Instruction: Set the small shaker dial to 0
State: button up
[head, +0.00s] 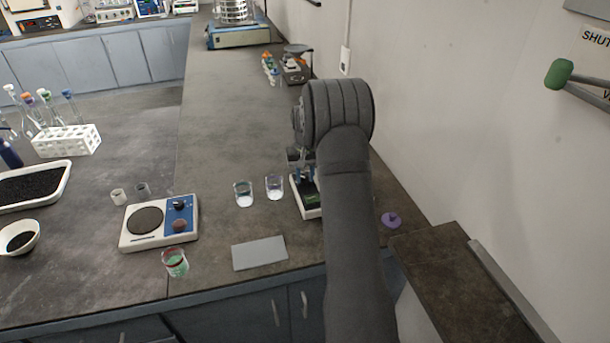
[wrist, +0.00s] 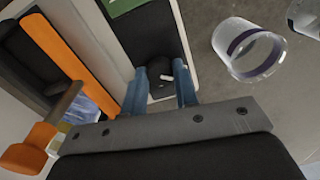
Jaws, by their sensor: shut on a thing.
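The small shaker (head: 309,212) is a white-edged device with a dark top, partly hidden behind my arm in the head view. In the wrist view its pale body (wrist: 162,105) shows beneath a black round dial (wrist: 160,68) with a short white mark. My gripper (wrist: 165,85) has two blue fingertips, one on each side of the dial, and is shut on it. In the head view my gripper (head: 304,174) is over the shaker, and the dial is hidden there. I cannot read the dial's setting.
Two glass beakers, left (head: 243,194) and right (head: 274,188), stand left of the shaker. A grey slab (head: 259,253) lies near the front edge. A hotplate (head: 160,222) stands farther left. A purple object (head: 391,220) lies right of my arm. An orange-edged object (wrist: 65,50) is close to my gripper.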

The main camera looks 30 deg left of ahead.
aim_at(305, 178)
jog(key=shift+n, duration=0.5)
jog(key=o, duration=1)
jog(key=shift+r, duration=0.1)
notch_tip(305, 178, up, 17)
jog(key=shift+r, duration=0.15)
notch_tip(305, 178, down, 18)
jog(key=shift+r, duration=0.2)
dwell(0.5)
